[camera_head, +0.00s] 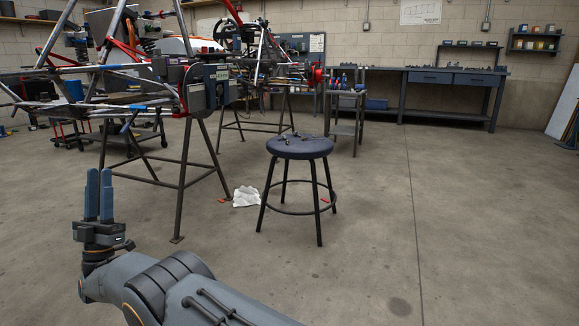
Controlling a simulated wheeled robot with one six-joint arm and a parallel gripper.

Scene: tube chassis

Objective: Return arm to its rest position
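My gripper (98,194) is at the lower left of the head view, with its two blue fingers pointing up. The fingers stand side by side with almost no gap between them, and nothing shows held in them. My grey arm (175,288) runs from the bottom edge up to the gripper's wrist. The gripper is in the air, apart from the things around it.
A tube chassis (185,85) on trestle stands (184,165) fills the upper left. A dark round stool (299,148) with small items on it stands mid-floor. A white cloth (246,196) lies beside it. A workbench (455,77) lines the back wall. The right floor is clear.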

